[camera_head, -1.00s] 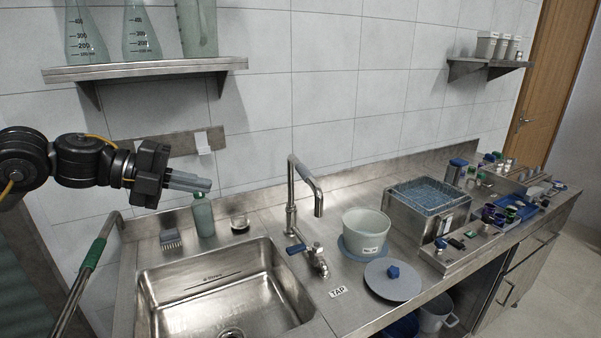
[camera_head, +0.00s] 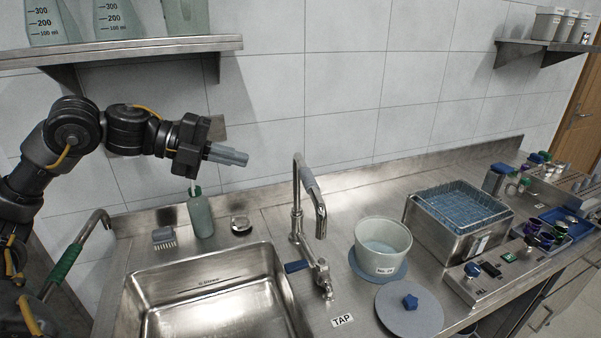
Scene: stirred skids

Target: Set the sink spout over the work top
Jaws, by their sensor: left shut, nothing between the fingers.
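The sink spout (camera_head: 309,186) is a tall steel swan-neck pipe with a grey sleeve near its bend. It rises behind the tap body with the blue lever (camera_head: 297,267), and its outlet hangs to the right, over the steel work top (camera_head: 282,217) beside the sink basin (camera_head: 207,299). My left gripper (camera_head: 244,158) is shut and empty, in the air left of the spout and apart from it, above the green bottle. My right gripper is not in view.
A green bottle (camera_head: 200,214), a brush (camera_head: 164,238) and a small round dish (camera_head: 241,225) stand behind the basin. A white pot (camera_head: 382,249), a grey lid (camera_head: 409,309) and a water bath (camera_head: 459,212) stand right of the tap. A shelf (camera_head: 120,48) hangs above my left arm.

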